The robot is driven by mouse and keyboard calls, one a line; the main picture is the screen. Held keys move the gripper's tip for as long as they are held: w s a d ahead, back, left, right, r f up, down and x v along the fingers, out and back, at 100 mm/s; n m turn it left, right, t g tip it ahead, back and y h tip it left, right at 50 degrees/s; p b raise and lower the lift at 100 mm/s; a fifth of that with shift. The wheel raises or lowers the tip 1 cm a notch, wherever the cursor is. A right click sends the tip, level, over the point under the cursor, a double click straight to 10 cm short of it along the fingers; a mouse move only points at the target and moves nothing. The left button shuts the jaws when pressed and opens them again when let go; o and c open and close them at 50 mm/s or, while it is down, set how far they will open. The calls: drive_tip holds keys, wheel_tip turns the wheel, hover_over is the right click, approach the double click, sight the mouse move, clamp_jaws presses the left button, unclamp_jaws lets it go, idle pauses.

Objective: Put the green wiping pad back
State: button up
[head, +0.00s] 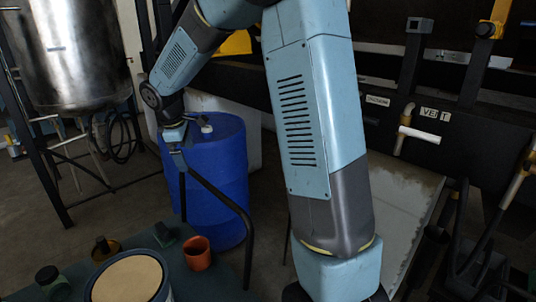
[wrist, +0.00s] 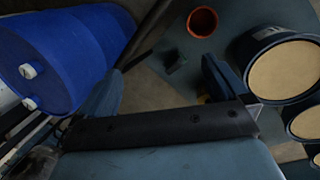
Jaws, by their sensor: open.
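A small dark green block (head: 165,234) lies on the dark table next to an orange cup (head: 198,253); it could be the wiping pad, but it is too small and dark to be sure. It also shows dimly in the wrist view (wrist: 174,62), beyond my fingers. My gripper (head: 178,158) hangs above and behind the table, in front of the blue drum. In the wrist view my gripper (wrist: 163,88) has its two fingers wide apart, with nothing between them. It is apart from the block and the cup.
A blue drum (head: 228,170) stands behind the table. A tub with a tan top (head: 128,280), a brass-coloured piece (head: 105,249) and a dark green-topped item (head: 50,281) stand on the table's left. A dark curved rail (head: 232,205) runs beside the drum.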

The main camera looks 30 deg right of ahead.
drive_tip(key=s+d+r+m+t, duration=0.1)
drive_tip(key=s+d+r+m, duration=0.3)
drive_tip(key=s, duration=0.4)
drive_tip(key=s+d+r+m+t, duration=0.1)
drive_tip(key=s+d+r+m, duration=0.25)
drive_tip(key=s+r, duration=0.4)
drive_tip(key=s+d+m+y, duration=0.1)
drive_tip(key=s+d+m, duration=0.1)
drive_tip(key=s, duration=0.6)
drive_tip(key=s+d+m+t+y, duration=0.1)
drive_tip(key=s+d+m, duration=0.1)
drive_tip(key=s, duration=0.6)
drive_tip(key=shift+s+m+t, duration=0.3)
drive_tip(key=shift+s+m, duration=0.05)
drive_tip(key=shift+m, duration=0.5)
